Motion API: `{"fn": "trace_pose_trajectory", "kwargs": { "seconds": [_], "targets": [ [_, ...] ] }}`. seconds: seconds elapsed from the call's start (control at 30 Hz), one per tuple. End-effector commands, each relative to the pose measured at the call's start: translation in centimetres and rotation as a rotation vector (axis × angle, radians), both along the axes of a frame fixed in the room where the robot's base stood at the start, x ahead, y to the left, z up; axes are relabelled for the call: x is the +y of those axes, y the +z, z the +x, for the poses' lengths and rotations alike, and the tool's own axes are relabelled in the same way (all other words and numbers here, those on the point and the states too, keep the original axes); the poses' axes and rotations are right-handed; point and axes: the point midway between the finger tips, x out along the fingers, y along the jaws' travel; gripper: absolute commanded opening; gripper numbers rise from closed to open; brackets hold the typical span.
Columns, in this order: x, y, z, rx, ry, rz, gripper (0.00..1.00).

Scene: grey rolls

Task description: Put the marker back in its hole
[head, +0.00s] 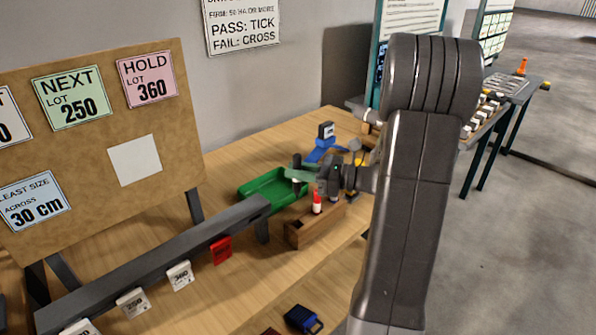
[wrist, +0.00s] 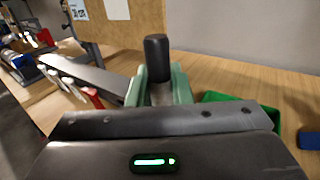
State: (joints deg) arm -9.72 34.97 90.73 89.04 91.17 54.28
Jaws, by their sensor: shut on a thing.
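The marker (wrist: 157,58) shows in the wrist view as a dark upright cylinder with a paler part below. My gripper (wrist: 160,92) is shut on it, one green finger on each side. In the head view my gripper (head: 299,174) is above the back left part of a wooden block (head: 322,227), and the marker's dark top (head: 297,160) rises just over the fingers. Its lower end is hard to make out. A red-and-white marker (head: 317,202) stands upright in the block, with another upright thing beside it. A dark spot at the block's left end may be a hole.
A green tray (head: 262,198) lies behind and left of the block. A dark rail (head: 160,262) with several hanging tags runs along the left. A blue stamp-like object (head: 322,145) stands behind, and a dark blue object (head: 303,319) lies at the front.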

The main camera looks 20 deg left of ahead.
Motion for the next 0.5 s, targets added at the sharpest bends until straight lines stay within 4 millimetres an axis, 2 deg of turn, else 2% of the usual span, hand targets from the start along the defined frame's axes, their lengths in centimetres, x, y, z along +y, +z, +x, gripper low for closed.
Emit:
{"fn": "trace_pose_trajectory", "kwargs": {
  "seconds": [0.17,0.5],
  "targets": [
    [-0.14,0.49,0.02,0.000,-0.006,0.002,0.00],
    [-0.17,0.24,0.02,0.000,-0.007,0.003,0.00]
  ]
}}
